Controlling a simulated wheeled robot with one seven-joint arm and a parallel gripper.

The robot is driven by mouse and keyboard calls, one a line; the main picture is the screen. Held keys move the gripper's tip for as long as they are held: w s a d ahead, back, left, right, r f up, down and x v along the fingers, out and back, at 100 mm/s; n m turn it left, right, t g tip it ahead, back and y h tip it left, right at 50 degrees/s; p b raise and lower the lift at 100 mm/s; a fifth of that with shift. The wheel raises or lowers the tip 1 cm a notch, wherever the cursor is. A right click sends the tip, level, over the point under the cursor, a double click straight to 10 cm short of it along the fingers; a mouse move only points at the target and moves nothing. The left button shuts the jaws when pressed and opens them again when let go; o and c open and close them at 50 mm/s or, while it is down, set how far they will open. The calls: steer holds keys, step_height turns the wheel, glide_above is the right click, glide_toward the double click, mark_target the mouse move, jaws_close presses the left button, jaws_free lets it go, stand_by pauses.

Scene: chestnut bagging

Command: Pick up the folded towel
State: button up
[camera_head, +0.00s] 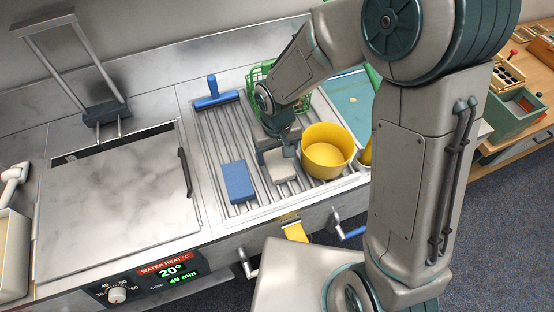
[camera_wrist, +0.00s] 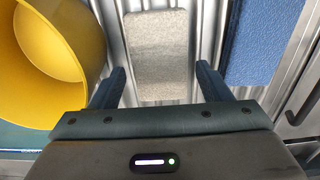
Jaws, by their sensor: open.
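The folded towel (camera_head: 281,166) looks like a small pale beige block lying on the ribbed metal drainboard, between a blue block and a yellow pot. In the wrist view the towel (camera_wrist: 157,48) is grey-beige and speckled, lying lengthwise ahead of my gripper. My gripper (camera_wrist: 159,70) is open, with one finger on either side of the towel's line and a gap to each side. In the head view my gripper (camera_head: 275,152) is just above the towel and hides its far part. I cannot tell how high the fingers are above it.
A blue block (camera_head: 238,181) lies left of the towel, and the yellow pot (camera_head: 327,158) stands close on the right. A blue squeegee (camera_head: 215,95) and a green basket (camera_head: 259,76) are behind. A flat metal lid (camera_head: 115,190) covers the left side.

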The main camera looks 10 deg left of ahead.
mark_target(277, 162)
steer(key=shift+f, duration=1.2)
steer(key=c, duration=0.8)
steer(key=shift+r, duration=0.1)
steer(key=shift+c, duration=0.2)
